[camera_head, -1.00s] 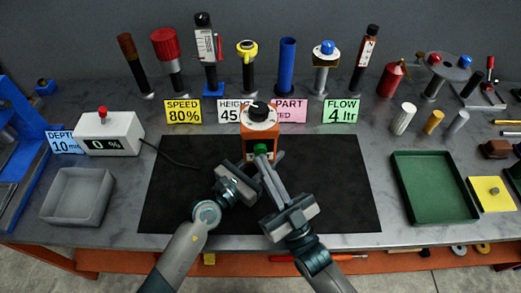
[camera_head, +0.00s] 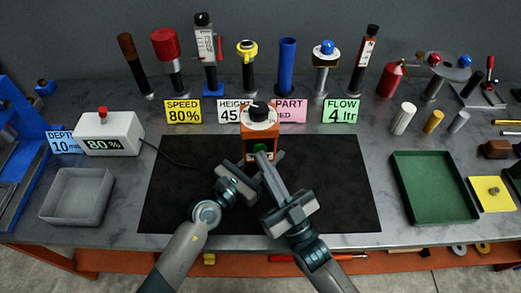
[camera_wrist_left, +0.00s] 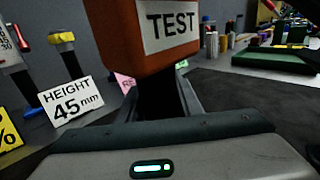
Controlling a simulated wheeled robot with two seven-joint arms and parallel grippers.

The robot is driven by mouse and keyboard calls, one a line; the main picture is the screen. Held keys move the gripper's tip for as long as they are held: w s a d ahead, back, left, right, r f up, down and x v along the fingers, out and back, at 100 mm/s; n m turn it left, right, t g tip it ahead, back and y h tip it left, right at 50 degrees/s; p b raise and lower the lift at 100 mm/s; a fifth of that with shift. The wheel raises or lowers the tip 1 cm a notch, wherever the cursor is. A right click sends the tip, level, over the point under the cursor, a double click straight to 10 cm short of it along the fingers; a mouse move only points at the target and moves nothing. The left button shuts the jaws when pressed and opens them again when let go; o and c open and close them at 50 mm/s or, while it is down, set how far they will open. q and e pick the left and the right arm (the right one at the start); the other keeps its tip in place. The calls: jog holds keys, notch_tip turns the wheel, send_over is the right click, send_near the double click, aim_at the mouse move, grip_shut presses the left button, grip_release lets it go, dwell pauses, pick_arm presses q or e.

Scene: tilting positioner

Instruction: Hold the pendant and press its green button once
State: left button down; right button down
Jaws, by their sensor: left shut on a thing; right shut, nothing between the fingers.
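The pendant (camera_head: 259,119) is an orange box with a black knob on its pale top, upright over the black mat. My left gripper (camera_head: 268,161) is shut on the pendant's dark lower part. The left wrist view shows the orange box (camera_wrist_left: 150,60) with a TEST label above the fingers (camera_wrist_left: 165,100).
A white box (camera_head: 109,133) with a red knob displays 80 % at the left, its cable reaching the black mat (camera_head: 330,195). A grey bin (camera_head: 76,195) stands left, a green tray (camera_head: 433,187) right. Label cards and several upright tools line the back.

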jog(key=shift+s, duration=0.1)
dwell(0.5)
jog(key=shift+s, duration=0.8)
jog(key=shift+s, duration=0.1)
jog(key=shift+s+d, duration=0.2)
jog(key=shift+s, duration=2.2)
pick_arm(q)
jog(key=c, duration=1.2)
grip_release()
jog(key=shift+f, duration=0.1)
